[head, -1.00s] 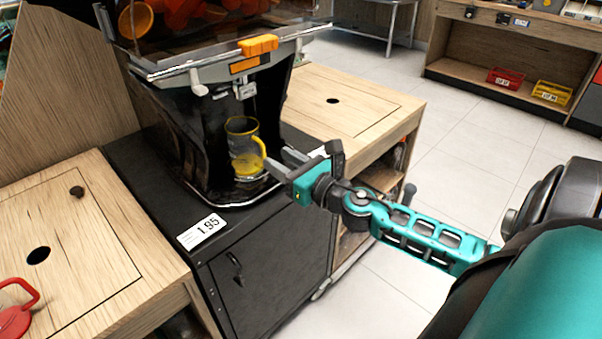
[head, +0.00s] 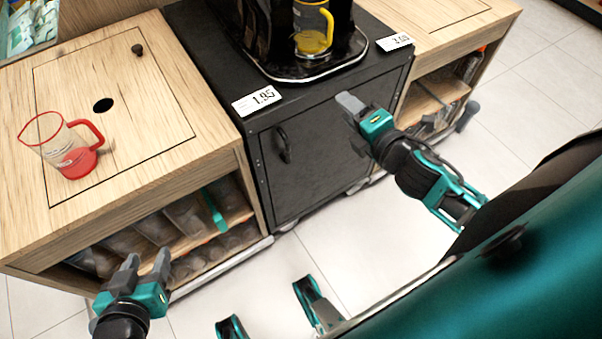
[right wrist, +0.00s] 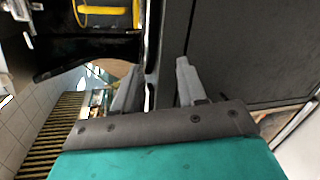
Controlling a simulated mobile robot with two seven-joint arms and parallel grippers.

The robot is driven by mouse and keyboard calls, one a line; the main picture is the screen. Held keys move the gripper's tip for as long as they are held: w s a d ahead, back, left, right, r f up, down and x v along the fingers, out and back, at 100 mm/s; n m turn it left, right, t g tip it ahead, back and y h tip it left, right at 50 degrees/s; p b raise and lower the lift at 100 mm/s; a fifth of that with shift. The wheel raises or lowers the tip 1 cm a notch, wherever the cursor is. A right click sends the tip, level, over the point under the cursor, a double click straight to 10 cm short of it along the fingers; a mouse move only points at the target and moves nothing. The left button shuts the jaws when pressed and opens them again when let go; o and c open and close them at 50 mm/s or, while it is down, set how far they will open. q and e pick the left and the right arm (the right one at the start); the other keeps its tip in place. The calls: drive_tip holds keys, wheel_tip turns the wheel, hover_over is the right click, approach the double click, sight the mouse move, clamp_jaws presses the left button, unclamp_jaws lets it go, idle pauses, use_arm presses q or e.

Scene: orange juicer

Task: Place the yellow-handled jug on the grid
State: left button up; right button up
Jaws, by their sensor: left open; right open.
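The yellow-handled jug (head: 313,42) is clear with a yellow base. It stands upright on the grid (head: 300,72) at the juicer's foot, its upper part cut off by the picture's top edge. Its yellow lower part (right wrist: 103,12) also seems to show at the top of the right wrist view. My right gripper (head: 350,104) is open and empty, in front of the black cabinet, below and apart from the jug. Its fingers (right wrist: 155,82) hold nothing in the right wrist view. My left gripper (head: 146,262) is open and empty, low before the left counter's shelf.
A red-handled jug (head: 74,155) stands on the left wooden counter (head: 165,150), near a round hole. Price tags (head: 257,99) sit on the black cabinet's edge (head: 230,75). The shelf (head: 200,235) below holds several containers. The floor in front is clear.

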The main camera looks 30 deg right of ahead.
use_arm(q)
drive_tip(key=shift+s+f, duration=0.1)
drive_tip(key=shift+s, duration=0.05)
use_arm(e)
drive_tip(key=s+a+f+m+g+y, duration=0.1)
drive_tip(key=s+a+f+m+g, duration=0.1)
drive_tip(key=a+m, duration=0.5)
drive_tip(key=s+a+f+m+g+y, duration=0.2)
drive_tip(key=s+a+f+m, duration=0.3)
drive_tip(key=a+m, duration=0.3)
drive_tip(key=f+m, duration=0.1)
drive_tip(key=m, duration=0.2)
drive_tip(key=shift+a+f+g, duration=0.15)
drive_tip(key=shift+f+g, duration=0.15)
use_arm(q)
wheel_tip(320, 180, up, 6)
drive_tip(key=s+a+y+p, duration=0.1)
drive_tip(key=a+p, duration=0.2)
drive_tip(key=p, duration=0.6)
drive_tip(key=shift+s+f+p, duration=0.25)
drive_tip(key=shift+p, duration=0.1)
use_arm(e)
wheel_tip(320, 180, up, 5)
drive_tip(key=s+d, duration=0.1)
drive_tip(key=d, duration=0.2)
drive_tip(key=shift+s+r+m+h, duration=0.2)
drive_tip(key=shift+s+m+h, duration=0.1)
drive_tip(key=shift+h, duration=0.1)
use_arm(q)
drive_tip(key=shift+d, duration=0.2)
